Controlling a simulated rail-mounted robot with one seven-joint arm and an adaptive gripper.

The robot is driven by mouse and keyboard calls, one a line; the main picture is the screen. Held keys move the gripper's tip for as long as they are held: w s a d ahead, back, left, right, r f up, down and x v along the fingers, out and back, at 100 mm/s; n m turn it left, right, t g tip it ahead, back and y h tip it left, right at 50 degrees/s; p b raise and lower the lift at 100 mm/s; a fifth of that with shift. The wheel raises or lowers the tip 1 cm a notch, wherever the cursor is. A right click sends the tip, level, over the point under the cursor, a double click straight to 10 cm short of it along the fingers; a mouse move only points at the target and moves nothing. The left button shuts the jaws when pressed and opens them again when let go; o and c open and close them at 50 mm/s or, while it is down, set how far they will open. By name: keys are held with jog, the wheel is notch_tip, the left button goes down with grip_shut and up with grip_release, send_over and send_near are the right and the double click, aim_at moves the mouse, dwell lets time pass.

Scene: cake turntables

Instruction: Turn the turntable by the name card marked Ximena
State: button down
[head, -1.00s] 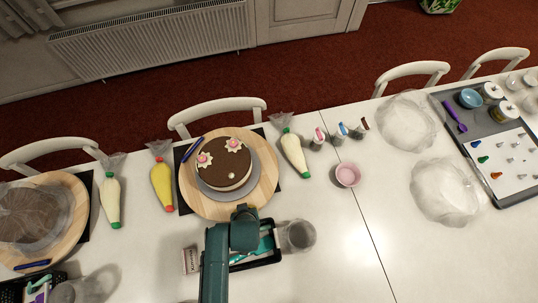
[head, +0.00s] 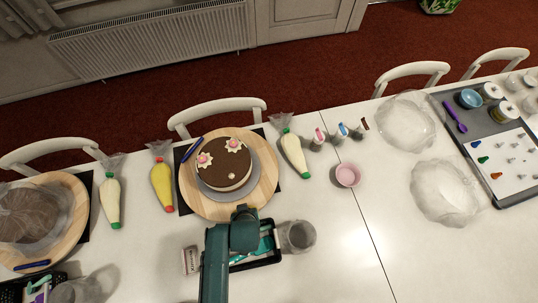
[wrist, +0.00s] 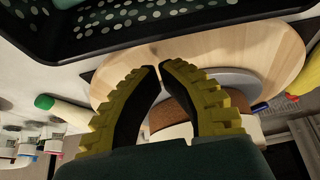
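A round wooden turntable (head: 268,182) bears a chocolate-topped cake (head: 226,160) with pink and cream flowers on a grey disc. A blue pen-like marker (head: 192,149) lies at its upper left rim. A small white card (head: 190,260) with dark print stands in front of it; I cannot read the name. My gripper (wrist: 157,68) has its yellow-toothed fingers brought together at the tips, with nothing between them. It is over the near edge of the turntable, which also shows in the wrist view (wrist: 265,42); I cannot tell whether it touches.
A black tray (head: 262,262) with teal tools sits below my arm, beside a clear cup (head: 300,236). Piping bags (head: 162,185) lie on both sides of the turntable. A second turntable (head: 76,215) with a covered cake is at the left. White table is free toward the lower right.

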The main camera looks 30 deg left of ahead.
jog(key=shift+f, duration=0.1)
jog(key=shift+f+b, duration=0.75)
jog(key=shift+f, duration=0.4)
jog(key=shift+s+a+r+p, duration=0.15)
jog(key=shift+s+a+p, duration=0.3)
jog(key=shift+s, duration=0.1)
jog(key=shift+s+a, duration=0.1)
jog(key=shift+s, duration=0.1)
jog(key=shift+s+a+p, duration=0.4)
jog(key=shift+s+a, duration=0.2)
jog(key=shift+s, duration=0.05)
